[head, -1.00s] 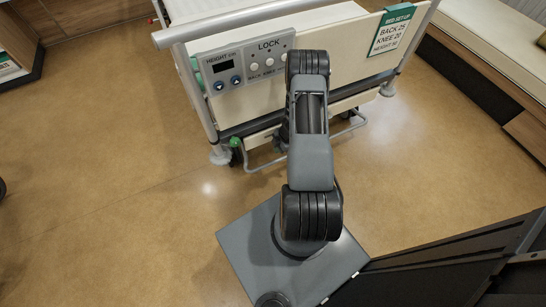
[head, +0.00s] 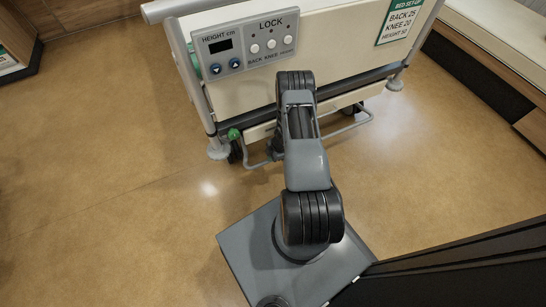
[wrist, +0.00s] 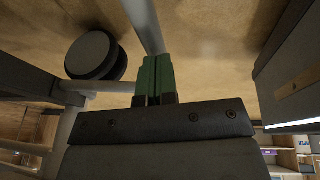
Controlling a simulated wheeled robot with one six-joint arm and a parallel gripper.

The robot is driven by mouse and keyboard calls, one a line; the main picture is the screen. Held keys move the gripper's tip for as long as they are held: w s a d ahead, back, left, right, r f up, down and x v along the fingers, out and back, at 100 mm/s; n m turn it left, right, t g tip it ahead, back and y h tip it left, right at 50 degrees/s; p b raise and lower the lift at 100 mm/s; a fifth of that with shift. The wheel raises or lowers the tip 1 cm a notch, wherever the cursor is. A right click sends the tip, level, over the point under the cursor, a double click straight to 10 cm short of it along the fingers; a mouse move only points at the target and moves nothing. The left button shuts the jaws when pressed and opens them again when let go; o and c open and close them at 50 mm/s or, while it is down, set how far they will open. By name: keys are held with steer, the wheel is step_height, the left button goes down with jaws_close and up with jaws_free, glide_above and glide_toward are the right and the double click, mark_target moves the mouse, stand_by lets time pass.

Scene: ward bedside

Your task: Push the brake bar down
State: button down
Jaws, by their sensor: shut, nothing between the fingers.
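The brake bar (head: 345,127) is a thin silver tube low under the foot end of the bed, partly hidden behind my arm. In the wrist view a grey bar (wrist: 143,22) runs from the top edge down to my fingertips; it looks like the brake bar. My gripper (wrist: 155,62) has green fingers, pressed together with nothing between them. The fingertips overlap the bar's lower end in the picture; I cannot tell if they touch it. In the head view my arm hides the gripper.
The bed's foot board carries a lock panel (head: 245,45) and a green set-up sign (head: 398,20). A green knob (head: 234,134) sits near the left caster (head: 218,150). A round dark wheel (wrist: 92,55) shows in the wrist view. The floor (head: 110,190) at left is clear.

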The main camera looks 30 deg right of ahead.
steer(key=shift+f, duration=0.1)
stand_by(0.3)
step_height(320, 180, down, 9)
steer(key=b, duration=0.6)
steer(key=shift+w, duration=0.15)
steer(key=s+d+r+p, duration=0.2)
steer(key=s+r+p, duration=0.4)
steer(key=r, duration=0.7)
steer(key=shift+s+p, duration=0.2)
steer(key=shift+p, duration=1.05)
steer(key=shift+r, duration=0.1)
